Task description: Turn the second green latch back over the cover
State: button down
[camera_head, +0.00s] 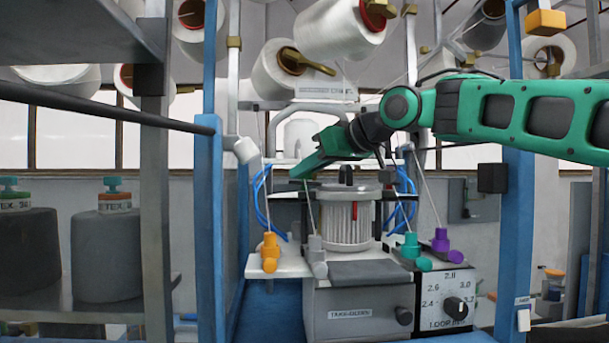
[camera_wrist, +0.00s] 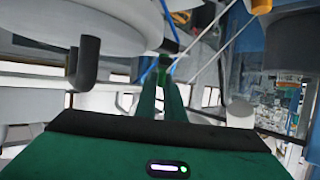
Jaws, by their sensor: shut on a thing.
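The cover is a grey lid (camera_head: 345,192) with a dark knob on a white ribbed cylinder (camera_head: 340,228). In the wrist view it is the large pale round body (camera_wrist: 80,22) at upper left with a dark hooked knob. My gripper (camera_head: 301,174) reaches in from the right, over the cover, with its tip at the lid's left side. In the wrist view its fingers (camera_wrist: 165,88) are closed together on a small green piece (camera_wrist: 163,60), which looks like the green latch. The fingers hide part of it; I cannot tell its exact angle to the cover.
Orange (camera_head: 270,247), grey (camera_head: 317,250), teal (camera_head: 411,245) and purple (camera_head: 440,242) yarn guides stand around the cylinder. Thin yarns and blue tubes (camera_head: 263,205) run close to my gripper. Blue posts (camera_head: 209,210) flank the machine. A dial panel (camera_head: 455,300) is at lower right.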

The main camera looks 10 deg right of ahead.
jog(key=shift+w+d+r+y, duration=0.1)
jog(key=shift+w+y, duration=0.05)
jog(key=shift+y, duration=0.15)
jog(key=shift+w+r+n+g+y, duration=0.1)
jog(key=shift+w+n+g+y, duration=0.05)
jog(key=shift+n+g+y, duration=1.15)
jog(key=shift+n+g, duration=0.5)
jog(key=shift+n, duration=0.3)
jog(key=c, duration=1.9)
grip_release()
jog(key=shift+d, duration=0.1)
jog(key=shift+o, duration=0.2)
jog(key=shift+s, duration=0.2)
